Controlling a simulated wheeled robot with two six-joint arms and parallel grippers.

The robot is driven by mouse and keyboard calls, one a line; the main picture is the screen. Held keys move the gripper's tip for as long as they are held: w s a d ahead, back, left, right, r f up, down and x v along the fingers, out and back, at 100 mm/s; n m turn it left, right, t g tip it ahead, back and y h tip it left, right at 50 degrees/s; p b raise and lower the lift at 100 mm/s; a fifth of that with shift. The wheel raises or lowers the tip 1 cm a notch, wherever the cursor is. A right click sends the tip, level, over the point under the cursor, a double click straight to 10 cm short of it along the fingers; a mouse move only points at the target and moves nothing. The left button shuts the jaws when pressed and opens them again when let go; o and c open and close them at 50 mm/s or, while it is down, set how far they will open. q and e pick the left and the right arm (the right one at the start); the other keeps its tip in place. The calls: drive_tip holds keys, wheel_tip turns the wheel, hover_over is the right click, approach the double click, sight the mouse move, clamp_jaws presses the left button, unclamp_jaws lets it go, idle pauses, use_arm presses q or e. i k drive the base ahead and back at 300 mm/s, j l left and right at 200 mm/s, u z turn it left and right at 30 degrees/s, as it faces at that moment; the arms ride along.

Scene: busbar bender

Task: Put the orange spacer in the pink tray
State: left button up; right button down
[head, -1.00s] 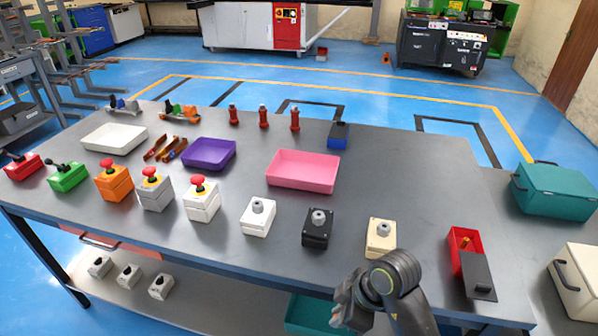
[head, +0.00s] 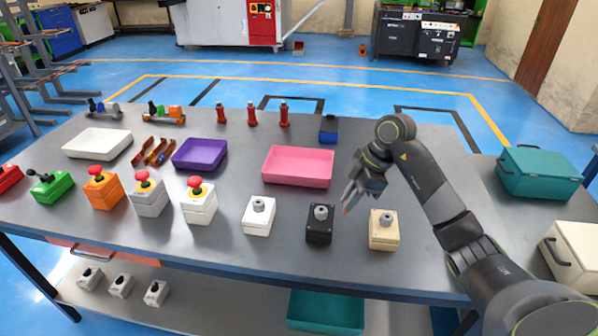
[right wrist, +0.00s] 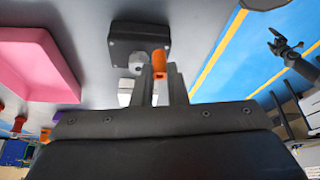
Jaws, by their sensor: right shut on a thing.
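The pink tray (head: 298,167) lies on the table behind the row of control boxes and looks empty. It also shows at the upper left of the right wrist view (right wrist: 40,65). My right gripper (head: 350,200) is above the table, to the right of the tray and in front of it, near the black box. It is shut on the orange spacer (right wrist: 159,66), which shows between its fingertips in the right wrist view. In the head view only a small orange bit (head: 346,210) shows at the fingertips. My left gripper is not in view.
A black box (head: 320,225), a beige box (head: 383,230) and a white box (head: 258,216) with grey knobs stand along the front. A purple tray (head: 200,154) is left of the pink one. A blue block (head: 328,130) stands behind. The table around the pink tray's right side is clear.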

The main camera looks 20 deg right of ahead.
sight(299, 171)
drive_tip(key=i, duration=1)
